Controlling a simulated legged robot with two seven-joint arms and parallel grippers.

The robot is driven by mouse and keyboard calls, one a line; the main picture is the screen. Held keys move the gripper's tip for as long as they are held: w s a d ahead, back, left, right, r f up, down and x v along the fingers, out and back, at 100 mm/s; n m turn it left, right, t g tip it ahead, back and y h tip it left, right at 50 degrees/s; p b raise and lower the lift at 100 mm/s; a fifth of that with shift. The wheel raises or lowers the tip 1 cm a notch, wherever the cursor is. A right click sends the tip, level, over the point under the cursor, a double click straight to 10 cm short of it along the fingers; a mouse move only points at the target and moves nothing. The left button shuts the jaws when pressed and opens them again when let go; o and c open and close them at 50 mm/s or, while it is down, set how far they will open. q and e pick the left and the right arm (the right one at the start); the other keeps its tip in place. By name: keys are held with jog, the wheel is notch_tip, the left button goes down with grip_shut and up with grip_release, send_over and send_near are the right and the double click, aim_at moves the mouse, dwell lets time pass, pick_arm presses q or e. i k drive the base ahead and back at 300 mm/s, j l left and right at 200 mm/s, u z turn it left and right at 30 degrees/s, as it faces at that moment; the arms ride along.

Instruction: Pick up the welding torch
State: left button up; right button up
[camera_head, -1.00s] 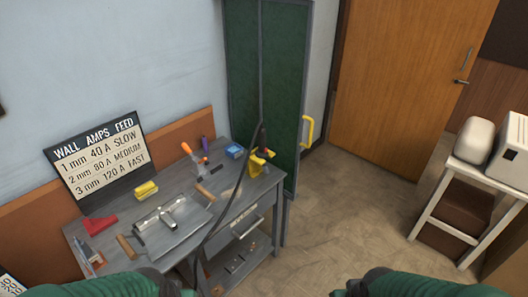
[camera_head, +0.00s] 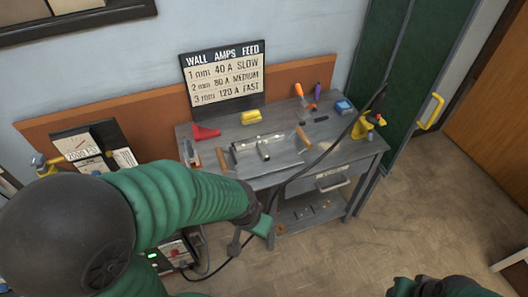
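What looks like the dark welding torch (camera_head: 379,96) stands upright at a yellow holder (camera_head: 364,128) on the bench's right end. A black cable (camera_head: 330,150) runs from it down past the bench front to a welding machine (camera_head: 172,252) low at left. My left arm reaches in from the left. My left gripper (camera_head: 250,234) is in front of the bench's left leg, low by the cable and well away from the torch. Its fingers are small and unclear; I cannot tell if it touches the cable. Of my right arm only a dark and green part shows at the bottom right.
The grey bench (camera_head: 290,178) holds a metal tray (camera_head: 268,156), a yellow block (camera_head: 251,117), a red piece (camera_head: 205,133) and a blue box (camera_head: 344,106). A settings sign (camera_head: 224,78) stands behind. A green cabinet (camera_head: 400,60) is at right. The floor (camera_head: 430,215) at right is clear.

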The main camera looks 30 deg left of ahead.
aim_at(371, 117)
jog(key=i+l, duration=1.55)
jog(key=k+l+z, duration=0.05)
jog(key=l, duration=0.05)
